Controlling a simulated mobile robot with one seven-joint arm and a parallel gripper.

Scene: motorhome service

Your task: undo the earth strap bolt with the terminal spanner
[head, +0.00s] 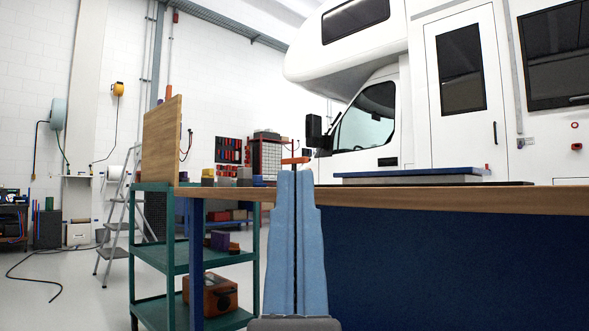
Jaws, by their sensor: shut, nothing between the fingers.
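My gripper (295,176) stands upright in the middle of the head view. Its two long pale-blue fingers are shut against each other, with only a thin dark line between them and nothing held. They rise in front of the edge of a wooden bench top (430,198). A small orange piece (295,160) shows just above the fingertips; I cannot tell what it is or whether it touches them. I cannot make out the terminal spanner, the earth strap or its bolt. The bench top is seen almost edge-on, so most of its surface is hidden.
A flat blue-topped slab (410,175) lies on the bench, with small blocks (228,177) further left. A wooden board (162,140) stands upright at the left end. A green shelf trolley (155,254) and a step ladder (117,225) stand left. A white motorhome (400,60) is behind.

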